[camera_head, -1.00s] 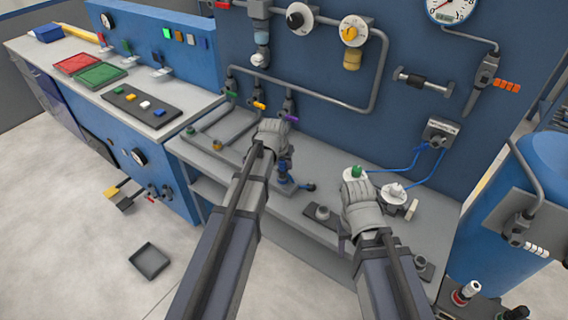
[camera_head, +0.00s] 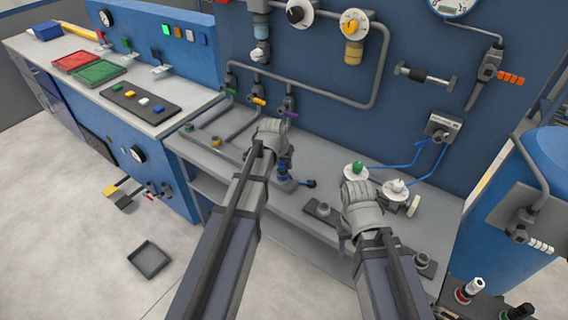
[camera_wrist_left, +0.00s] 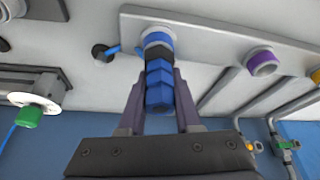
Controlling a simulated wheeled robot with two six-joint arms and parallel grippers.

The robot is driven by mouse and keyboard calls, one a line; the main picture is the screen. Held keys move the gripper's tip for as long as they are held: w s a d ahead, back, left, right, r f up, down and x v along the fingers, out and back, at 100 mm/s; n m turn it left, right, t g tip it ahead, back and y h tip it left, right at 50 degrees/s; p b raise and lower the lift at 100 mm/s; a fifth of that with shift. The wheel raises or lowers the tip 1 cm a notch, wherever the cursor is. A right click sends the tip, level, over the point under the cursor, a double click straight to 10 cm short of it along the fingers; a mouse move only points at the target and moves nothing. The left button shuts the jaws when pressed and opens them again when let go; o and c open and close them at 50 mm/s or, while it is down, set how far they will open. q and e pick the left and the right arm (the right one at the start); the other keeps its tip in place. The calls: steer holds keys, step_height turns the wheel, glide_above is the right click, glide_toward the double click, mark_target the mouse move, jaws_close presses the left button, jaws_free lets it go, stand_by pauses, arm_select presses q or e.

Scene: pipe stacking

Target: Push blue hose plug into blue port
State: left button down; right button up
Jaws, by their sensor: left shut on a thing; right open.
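My left gripper (camera_head: 283,152) is shut on the blue hose plug (camera_wrist_left: 159,85), a stack of blue hexagonal sections with a dark ring. In the left wrist view, the left fingers (camera_wrist_left: 157,100) grip its sides. The plug's far end is in line with the blue port (camera_wrist_left: 158,38), a pale ring with blue inside on the grey plate. They appear to meet, but I cannot tell how deep the plug sits. In the head view the plug (camera_head: 284,164) stands roughly upright over the bench. My right gripper (camera_head: 347,232) is open and apart from the plug, its fingertips partly hidden.
A purple port (camera_wrist_left: 262,61) sits beside the blue one. A short black-ended stub (camera_head: 309,184) sticks out near the plug. A green-topped white disc (camera_head: 356,171) and a white knob (camera_head: 396,188) stand near my right gripper. Pipes (camera_head: 240,125) run behind on the left.

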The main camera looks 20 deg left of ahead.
arm_select(q)
steer(key=c, duration=0.5)
jaws_free()
steer(key=shift+r, duration=0.1)
steer(key=p+v, duration=0.7)
steer(key=shift+s+r, duration=0.15)
steer(key=shift+r, duration=0.15)
steer(key=s+d+m+g, duration=0.1)
steer(key=s+d, duration=0.3)
steer(key=s, duration=0.3)
steer(key=s+d+f+m+g+y, duration=0.1)
steer(key=s+d+g, duration=0.1)
steer(key=s+d, duration=0.3)
steer(key=s+d+g, duration=0.2)
steer(key=s+d, duration=0.2)
steer(key=s, duration=0.6)
steer(key=shift+s+d+f+m+y, duration=0.1)
steer(key=shift+d+f+m+y, duration=0.2)
steer(key=shift+m+y, duration=0.1)
